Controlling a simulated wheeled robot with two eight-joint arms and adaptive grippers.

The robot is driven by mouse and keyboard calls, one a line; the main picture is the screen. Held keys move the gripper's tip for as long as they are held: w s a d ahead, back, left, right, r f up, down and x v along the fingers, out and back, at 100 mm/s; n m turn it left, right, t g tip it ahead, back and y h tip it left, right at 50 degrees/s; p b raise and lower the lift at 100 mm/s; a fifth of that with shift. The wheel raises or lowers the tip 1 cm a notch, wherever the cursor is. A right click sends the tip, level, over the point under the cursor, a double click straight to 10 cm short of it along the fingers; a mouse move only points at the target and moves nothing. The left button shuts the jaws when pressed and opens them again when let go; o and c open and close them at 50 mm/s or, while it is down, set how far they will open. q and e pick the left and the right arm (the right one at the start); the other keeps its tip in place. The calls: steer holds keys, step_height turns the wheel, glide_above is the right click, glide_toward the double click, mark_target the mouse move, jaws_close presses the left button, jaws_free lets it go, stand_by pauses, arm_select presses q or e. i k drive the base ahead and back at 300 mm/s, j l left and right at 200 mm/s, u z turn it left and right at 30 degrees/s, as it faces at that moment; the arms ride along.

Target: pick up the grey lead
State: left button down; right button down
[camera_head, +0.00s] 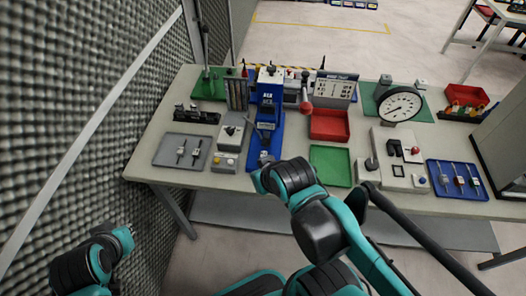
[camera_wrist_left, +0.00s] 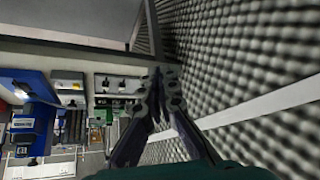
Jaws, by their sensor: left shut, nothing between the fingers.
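I cannot single out the grey lead with certainty. A blue tray (camera_head: 478,194) at the table's right end holds several small upright-looking leads or probes (camera_head: 459,181), too small to tell their colours well. A grey tray (camera_head: 163,152) at the left end holds two small dark pieces with pale middles (camera_head: 181,151). My left gripper (camera_wrist_left: 157,84) is shut and empty, beside the foam wall; in the head view it is low at the left (camera_head: 126,236), off the table. My right gripper (camera_head: 262,172) is at the table's front edge by the blue press, its fingers not clear.
The table (camera_head: 230,183) carries a blue press (camera_head: 268,100), a red bin (camera_head: 329,125), a green tray (camera_head: 331,164), a dial gauge (camera_head: 399,104) and a grey fixture (camera_head: 400,160). A foam wall (camera_head: 70,110) closes the left side. A grey cabinet (camera_head: 505,140) stands at the right.

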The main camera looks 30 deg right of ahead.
mark_target(263, 153)
steer(key=l+z, duration=0.2)
steer(key=z, duration=0.15)
steer(key=i+l+z, duration=0.1)
steer(key=z, duration=0.25)
steer(key=i+l+z, duration=0.1)
steer(key=l+z, duration=0.25)
steer(key=j, duration=0.1)
